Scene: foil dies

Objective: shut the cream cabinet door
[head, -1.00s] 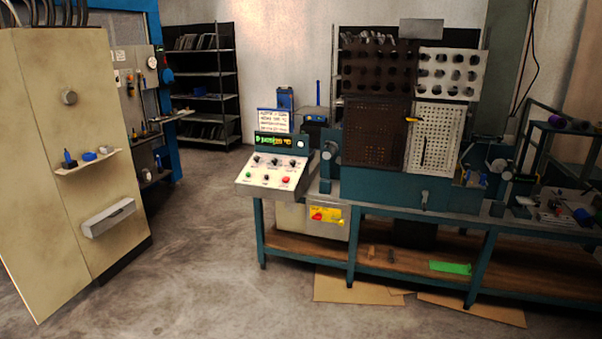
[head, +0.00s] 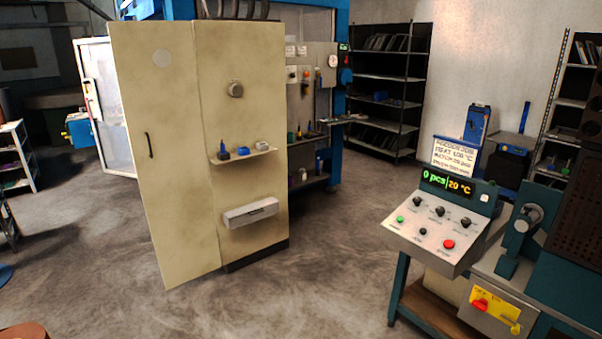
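The cream cabinet (head: 255,180) stands left of centre in the head view, with a round knob, a small shelf and a grey box on the wall facing right. Its tall cream door (head: 170,200) is at its left, with a dark handle (head: 149,145) near the door's left edge and a pale round disc near the top. The door's lower left corner reaches nearer to me than the cabinet's dark base. It looks swung outward, but I cannot tell how far; the inside is hidden. Neither of my grippers is in view.
A control panel (head: 442,225) on a teal bench stands at the right. Bare concrete floor (head: 310,270) lies between it and the cabinet. A white-framed panel (head: 103,110) and a blue machine frame (head: 335,100) stand behind the cabinet. A white rack (head: 15,160) is at the far left.

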